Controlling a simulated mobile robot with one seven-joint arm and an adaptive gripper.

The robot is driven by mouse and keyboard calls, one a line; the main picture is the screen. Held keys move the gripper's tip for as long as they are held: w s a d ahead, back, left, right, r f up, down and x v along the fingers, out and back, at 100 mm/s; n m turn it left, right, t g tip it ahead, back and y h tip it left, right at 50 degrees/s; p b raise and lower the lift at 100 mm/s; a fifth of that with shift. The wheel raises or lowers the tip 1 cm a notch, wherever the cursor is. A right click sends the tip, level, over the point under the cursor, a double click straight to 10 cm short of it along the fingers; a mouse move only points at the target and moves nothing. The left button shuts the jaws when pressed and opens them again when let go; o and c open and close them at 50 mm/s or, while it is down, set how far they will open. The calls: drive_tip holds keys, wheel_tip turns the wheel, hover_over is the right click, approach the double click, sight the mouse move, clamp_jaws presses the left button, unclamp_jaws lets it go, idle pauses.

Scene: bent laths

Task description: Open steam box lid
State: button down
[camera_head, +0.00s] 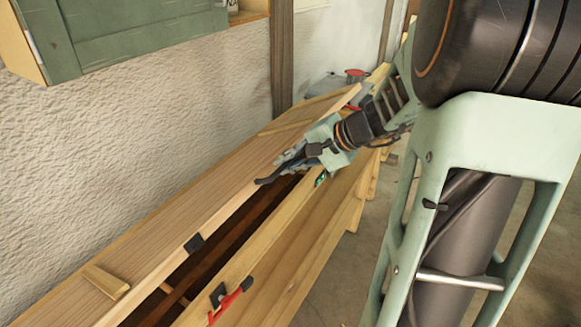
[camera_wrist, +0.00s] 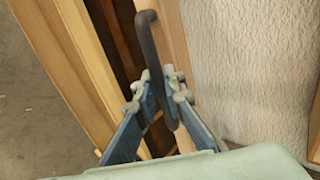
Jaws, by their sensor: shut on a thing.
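The steam box is a long wooden trough along the wall, with its front wall (camera_head: 285,262) to the right. Its wooden lid (camera_head: 170,225) is raised and stands partly open, with a dark gap between its near edge and the front wall. My gripper (camera_head: 283,165) is shut on the dark bar handle (camera_head: 266,181) of the lid. In the wrist view the handle (camera_wrist: 147,45) runs down between the two blue fingers of my gripper (camera_wrist: 166,90). The fingers hide part of the handle.
A red latch (camera_head: 228,303) sits on the front wall, and a black catch (camera_head: 193,243) on the lid edge. A rough pale wall (camera_head: 150,125) stands behind the lid. A green cabinet (camera_head: 130,40) hangs upper left. Floor (camera_head: 340,280) is clear at right.

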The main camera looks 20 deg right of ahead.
drive_tip(key=r, duration=0.1)
drive_tip(key=w+a+r+p, duration=0.1)
drive_tip(key=r, duration=0.1)
drive_tip(key=w+a+r+p, duration=0.1)
drive_tip(key=r, duration=0.1)
drive_tip(key=shift+w, duration=0.25)
drive_tip(key=w+a+r, duration=0.5)
drive_tip(key=w+a, duration=0.3)
drive_tip(key=w, duration=0.3)
drive_tip(key=w+a+r+p, duration=0.1)
drive_tip(key=w+a+r, duration=0.5)
drive_tip(key=w+a, duration=0.3)
drive_tip(key=shift+w, duration=1.15)
drive_tip(key=c, duration=1.7)
unclamp_jaws()
drive_tip(key=shift+s, duration=0.1)
drive_tip(key=v, duration=0.9)
drive_tip(key=shift+a, duration=0.1)
